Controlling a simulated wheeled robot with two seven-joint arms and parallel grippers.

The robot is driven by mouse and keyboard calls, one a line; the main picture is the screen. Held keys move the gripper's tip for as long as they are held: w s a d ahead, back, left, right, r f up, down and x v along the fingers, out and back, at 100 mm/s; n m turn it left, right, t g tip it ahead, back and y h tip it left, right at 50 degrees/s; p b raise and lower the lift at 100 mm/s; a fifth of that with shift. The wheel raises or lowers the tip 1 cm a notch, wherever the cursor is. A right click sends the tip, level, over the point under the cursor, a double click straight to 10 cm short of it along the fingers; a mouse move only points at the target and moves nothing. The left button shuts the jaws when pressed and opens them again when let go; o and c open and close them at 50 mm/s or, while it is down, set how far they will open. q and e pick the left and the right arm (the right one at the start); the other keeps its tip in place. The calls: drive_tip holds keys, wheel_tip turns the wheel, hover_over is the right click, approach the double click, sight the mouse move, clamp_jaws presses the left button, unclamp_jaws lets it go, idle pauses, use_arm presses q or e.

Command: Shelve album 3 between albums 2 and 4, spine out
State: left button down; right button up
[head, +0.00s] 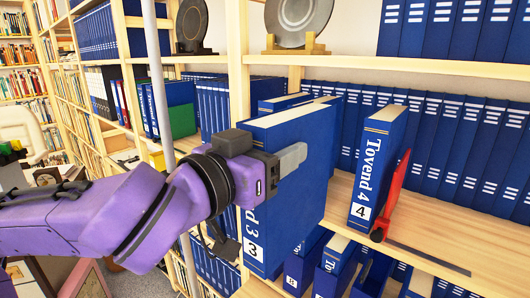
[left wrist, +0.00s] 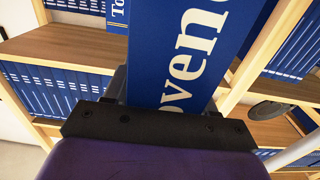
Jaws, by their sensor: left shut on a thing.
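Album 3 (head: 298,176) is a thick blue volume with a "3" label low on its spine, standing upright in front of the shelf. My left gripper (head: 272,163) is shut on its spine edge, with one finger along its right face. Its "Tovend" lettering fills the middle of the left wrist view (left wrist: 185,55). Album 4 (head: 376,165) stands upright on the shelf to the right, spine out, apart from album 3. Blue volume tops (head: 284,102) show behind album 3; their numbers are hidden, so I cannot tell which is album 2. My right gripper is not in view.
A red bookend (head: 393,196) stands just right of album 4. Bare wooden shelf (head: 440,232) lies right of it, with a row of blue volumes (head: 460,150) behind. A wooden upright (head: 238,65) rises left of album 3. More blue volumes (head: 335,262) stand below.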

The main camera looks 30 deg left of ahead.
use_arm(q)
drive_tip(key=shift+w+d+r, duration=0.1)
drive_tip(key=shift+w+d, duration=0.1)
drive_tip(key=shift+w, duration=0.1)
drive_tip(key=shift+w+d+r, duration=0.15)
drive_tip(key=shift+w+d, duration=0.05)
drive_tip(key=shift+w, duration=0.05)
drive_tip(key=w, duration=0.3)
drive_tip(key=shift+w+d+f, duration=0.2)
drive_tip(key=shift+w+d, duration=0.2)
drive_tip(key=shift+w, duration=0.35)
drive_tip(key=shift+w+d+f+p, duration=0.1)
drive_tip(key=shift+w+d+p, duration=0.15)
drive_tip(key=shift+w, duration=0.95)
drive_tip(key=shift+w+d+f+p, duration=0.1)
drive_tip(key=shift+w+d+p, duration=0.15)
drive_tip(key=shift+w, duration=0.9)
drive_tip(key=shift+w+d+p, duration=0.15)
drive_tip(key=shift+w+p, duration=0.1)
drive_tip(key=shift+w, duration=0.95)
drive_tip(key=w+d+f+p, duration=0.1)
drive_tip(key=w+d+f, duration=0.1)
drive_tip(key=w, duration=0.8)
drive_tip(key=shift+w+p, duration=0.15)
drive_tip(key=shift+p, duration=0.25)
